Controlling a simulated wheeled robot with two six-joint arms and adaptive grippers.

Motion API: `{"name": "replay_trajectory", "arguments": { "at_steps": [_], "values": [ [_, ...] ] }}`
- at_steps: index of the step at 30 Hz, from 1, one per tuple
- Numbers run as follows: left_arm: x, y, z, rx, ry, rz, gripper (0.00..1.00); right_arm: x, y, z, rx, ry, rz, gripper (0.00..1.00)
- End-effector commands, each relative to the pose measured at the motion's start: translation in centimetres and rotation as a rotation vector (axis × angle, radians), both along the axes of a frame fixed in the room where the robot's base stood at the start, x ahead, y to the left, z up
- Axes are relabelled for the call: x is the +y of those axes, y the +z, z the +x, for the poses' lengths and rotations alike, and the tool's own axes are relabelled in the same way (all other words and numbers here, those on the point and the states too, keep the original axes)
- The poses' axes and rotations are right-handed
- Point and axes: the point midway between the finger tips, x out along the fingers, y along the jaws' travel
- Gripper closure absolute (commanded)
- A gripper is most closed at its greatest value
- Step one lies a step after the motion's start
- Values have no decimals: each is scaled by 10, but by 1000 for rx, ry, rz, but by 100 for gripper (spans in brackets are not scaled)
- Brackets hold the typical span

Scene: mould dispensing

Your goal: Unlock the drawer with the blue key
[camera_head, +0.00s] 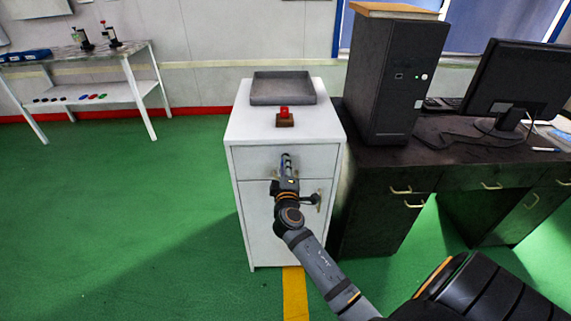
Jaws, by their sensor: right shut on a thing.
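The white cabinet (262,220) stands in the middle, and its upper drawer (252,160) looks closed. My right gripper (287,163) is at the front of this drawer, near its middle. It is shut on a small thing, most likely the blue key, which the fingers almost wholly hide. The lock is hidden behind the gripper, so I cannot tell whether the key is in it. My left gripper is not in view.
A grey tray (282,99) and a red button on a brown base (284,121) are on the cabinet top. A dark desk (372,213) with a computer tower (392,80) stands close on the right. The green floor (110,210) at left is clear.

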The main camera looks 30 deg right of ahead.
Motion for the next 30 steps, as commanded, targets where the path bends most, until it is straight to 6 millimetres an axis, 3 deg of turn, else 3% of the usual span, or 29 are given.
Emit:
{"name": "replay_trajectory", "arguments": {
  "at_steps": [12, 30],
  "values": [
    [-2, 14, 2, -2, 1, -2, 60, 1, 0, 0, 140, 1, -229, 100],
    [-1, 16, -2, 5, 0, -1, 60, 1, -1, 0, 183, 1, -301, 100]
  ]
}}
